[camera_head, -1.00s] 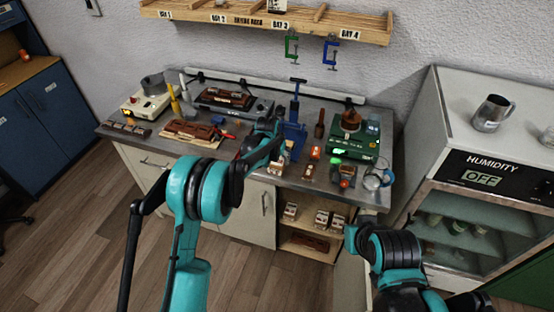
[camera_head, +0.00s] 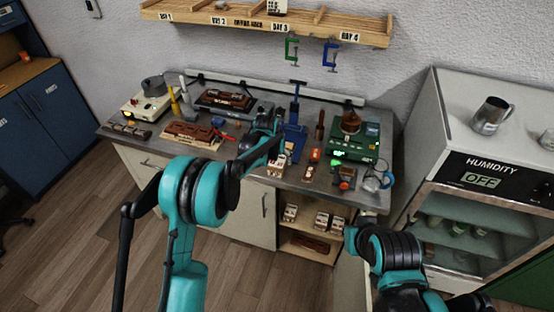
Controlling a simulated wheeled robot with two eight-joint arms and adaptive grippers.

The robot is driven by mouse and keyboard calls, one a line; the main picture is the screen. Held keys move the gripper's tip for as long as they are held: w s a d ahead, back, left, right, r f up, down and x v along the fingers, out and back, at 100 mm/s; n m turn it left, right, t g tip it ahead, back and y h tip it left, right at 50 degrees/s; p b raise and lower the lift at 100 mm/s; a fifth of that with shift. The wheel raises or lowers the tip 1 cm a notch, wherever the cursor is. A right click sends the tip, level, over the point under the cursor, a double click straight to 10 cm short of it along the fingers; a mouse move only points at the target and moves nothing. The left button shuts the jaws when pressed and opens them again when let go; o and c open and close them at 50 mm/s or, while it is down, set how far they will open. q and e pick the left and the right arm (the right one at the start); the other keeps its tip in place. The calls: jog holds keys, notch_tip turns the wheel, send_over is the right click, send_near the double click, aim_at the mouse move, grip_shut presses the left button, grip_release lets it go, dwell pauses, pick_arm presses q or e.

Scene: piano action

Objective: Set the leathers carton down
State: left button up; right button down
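A small pale carton with reddish marks (camera_head: 276,166) is at the front edge of the bench, right below my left gripper (camera_head: 273,152). Its label is too small to read, so I cannot tell if it is the leathers carton. My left arm reaches over the bench from the left and hides part of the worktop. The fingertips are close to the carton, but I cannot see whether they are shut on it or if it rests on the bench. My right arm is at the lower right, and its gripper is out of view.
The metal bench (camera_head: 230,169) holds brown piano parts (camera_head: 190,132), a green device (camera_head: 352,142), a blue press (camera_head: 294,130) and small tools. Several similar cartons (camera_head: 321,220) stand on the open shelf below. A humidity cabinet (camera_head: 470,165) stands at the right. A labelled bay rack (camera_head: 262,20) hangs above.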

pick_arm(q)
jog(key=s+a+r+p, duration=0.1)
jog(key=s+a+r, duration=0.2)
jog(key=s+r, duration=0.35)
jog(key=s+a+r, duration=0.3)
jog(key=s+r, duration=0.1)
jog(key=r, duration=0.6)
jog(key=s+a+r+n+t, duration=0.1)
jog(key=s+a+r, duration=0.15)
jog(key=s, duration=0.35)
jog(key=s+a+r+n+t, duration=0.1)
jog(key=s+a, duration=0.3)
jog(key=s, duration=0.2)
jog(key=s+a+f, duration=0.2)
jog(key=s, duration=0.6)
jog(key=s+a+f+n+t+y, duration=0.1)
jog(key=s+a, duration=0.1)
jog(key=s, duration=0.6)
jog(key=shift+a+f+n, duration=0.3)
jog(key=shift+a+f, duration=0.1)
jog(key=shift+f, duration=0.1)
